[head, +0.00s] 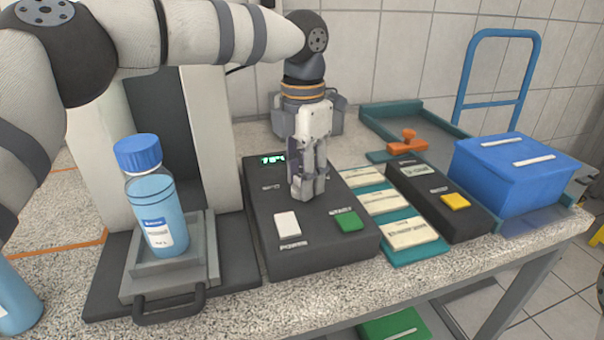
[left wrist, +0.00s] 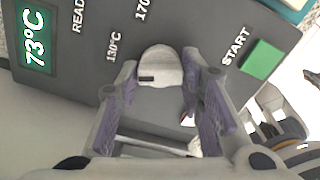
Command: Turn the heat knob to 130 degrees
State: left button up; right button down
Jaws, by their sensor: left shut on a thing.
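The heat knob (left wrist: 162,66) is a pale grey round knob on a dark control box (head: 262,232). In the left wrist view it has a short dark mark on its left part. The "130°C" label (left wrist: 113,47) is printed up and left of the knob, with a "170" label (left wrist: 142,10) farther up. My left gripper (head: 308,190) points down at the box, its fingers closed on the knob's two sides. In the head view the gripper hides the knob. The green display (left wrist: 36,38) reads 73°C.
A green START button (left wrist: 263,60) and a white POWER button (head: 287,223) sit on the box. A blue-capped bottle (head: 158,212) stands on a grey tray at left. Labelled cards (head: 408,233), a second box with a yellow button (head: 455,201) and a blue crate (head: 512,172) lie to the right.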

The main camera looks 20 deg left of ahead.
pick_arm(q)
jog(key=shift+m, duration=2.1)
jog(key=o, duration=1.2)
jog(key=shift+c, duration=0.2)
notch_tip(320, 180, up, 12)
